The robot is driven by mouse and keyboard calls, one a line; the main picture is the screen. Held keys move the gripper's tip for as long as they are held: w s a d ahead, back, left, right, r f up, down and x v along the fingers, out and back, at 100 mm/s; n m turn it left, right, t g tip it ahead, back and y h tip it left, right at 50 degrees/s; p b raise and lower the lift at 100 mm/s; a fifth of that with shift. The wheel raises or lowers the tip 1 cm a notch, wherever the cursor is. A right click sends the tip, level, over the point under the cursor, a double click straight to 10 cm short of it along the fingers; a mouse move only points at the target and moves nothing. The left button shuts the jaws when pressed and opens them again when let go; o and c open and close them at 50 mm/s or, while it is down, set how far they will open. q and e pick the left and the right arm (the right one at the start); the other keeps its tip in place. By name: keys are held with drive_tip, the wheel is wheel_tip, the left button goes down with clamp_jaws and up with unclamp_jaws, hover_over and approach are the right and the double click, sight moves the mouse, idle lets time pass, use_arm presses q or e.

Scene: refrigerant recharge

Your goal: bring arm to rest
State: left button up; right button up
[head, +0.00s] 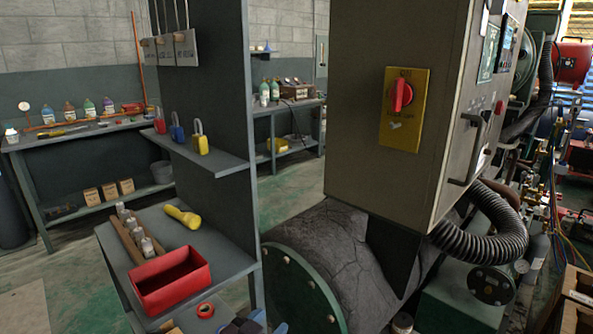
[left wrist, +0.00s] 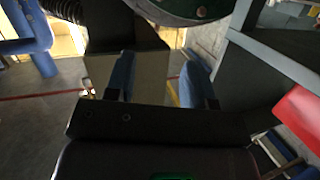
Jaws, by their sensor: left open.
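My left gripper (head: 257,325) shows only in part at the bottom edge of the head view, in front of the grey shelf unit. In the left wrist view my left gripper (left wrist: 158,70) has its two blue-padded fingers spread apart, with nothing held between them. It hangs in free space, with the concrete floor and a beige box shape beyond the fingers. The rest of my left arm is mostly out of the head view. My right gripper is in neither view.
A grey cabinet with a red rotary switch (head: 402,95) stands close on the right, above a large dark cylinder with a green flange (head: 300,290). A red bin (head: 172,280) and a yellow flashlight (head: 182,216) sit on the left shelf. Padlocks (head: 201,140) stand above.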

use_arm(q)
drive_tip(key=s+a+f+n+y+p, duration=0.1)
drive_tip(key=s+a+f+n+y, duration=0.15)
drive_tip(key=s+a, duration=0.45)
drive_tip(key=s+a+f+n+y+p, duration=0.1)
drive_tip(key=s+a+f+n+y, duration=0.15)
drive_tip(key=s+a, duration=0.45)
drive_tip(key=s+a+f+g+y+p, duration=0.1)
drive_tip(key=s+a+f, duration=0.2)
drive_tip(key=s, duration=0.4)
drive_tip(key=s+a+f+n+g+y+p, duration=0.1)
drive_tip(key=s+a+f, duration=0.3)
drive_tip(key=s, duration=0.3)
drive_tip(key=shift+a+f+g+y, duration=0.3)
drive_tip(key=shift+f+y, duration=0.05)
drive_tip(key=shift+y, duration=0.05)
